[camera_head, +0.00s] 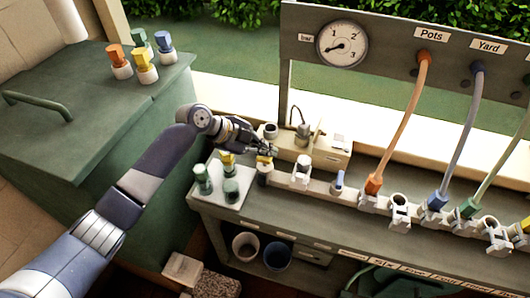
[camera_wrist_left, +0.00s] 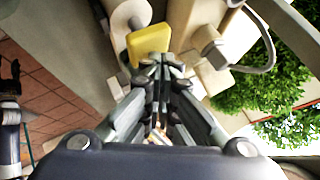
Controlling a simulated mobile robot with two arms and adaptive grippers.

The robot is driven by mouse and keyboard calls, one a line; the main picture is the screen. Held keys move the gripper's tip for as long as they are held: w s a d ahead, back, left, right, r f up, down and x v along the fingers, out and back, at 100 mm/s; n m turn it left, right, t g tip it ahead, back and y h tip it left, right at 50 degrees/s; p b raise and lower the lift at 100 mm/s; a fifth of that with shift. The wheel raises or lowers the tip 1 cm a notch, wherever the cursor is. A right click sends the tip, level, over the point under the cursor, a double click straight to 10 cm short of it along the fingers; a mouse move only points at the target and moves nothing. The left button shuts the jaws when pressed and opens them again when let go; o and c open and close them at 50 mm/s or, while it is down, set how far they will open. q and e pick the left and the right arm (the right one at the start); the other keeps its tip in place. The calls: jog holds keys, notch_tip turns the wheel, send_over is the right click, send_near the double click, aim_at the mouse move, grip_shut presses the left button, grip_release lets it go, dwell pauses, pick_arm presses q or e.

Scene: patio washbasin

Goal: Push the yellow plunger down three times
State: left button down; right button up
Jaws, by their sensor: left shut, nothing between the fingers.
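A box with a small device (camera_head: 318,150) lies behind. A pressure gauge (camera_head: 341,44) hangs on the back panel. A green cabinet (camera_head: 90,110) stands left.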

aim_at(265, 158)
pick_arm(q)
jog(key=shift+f+b, duration=0.65)
jog(key=shift+f, duration=0.1)
pick_arm(e)
jog(key=shift+f, duration=0.7)
pick_arm(q)
jog(key=shift+r, duration=0.15)
pick_arm(e)
jog(key=shift+r, duration=0.1)
pick_arm(q)
jog(key=shift+r+p, duration=0.75)
jog(key=shift+r, duration=0.3)
pick_arm(e)
jog(key=shift+r, duration=0.6)
pick_arm(q)
jog(key=shift+r, duration=0.1)
notch_tip(265, 158, up, 6)
jog(key=p, duration=0.3)
jog(key=shift+p, duration=0.35)
pick_arm(e)
notch_tip(265, 158, up, 4)
jog(key=shift+f, duration=0.15)
grip_shut()
jog(key=shift+d, duration=0.1)
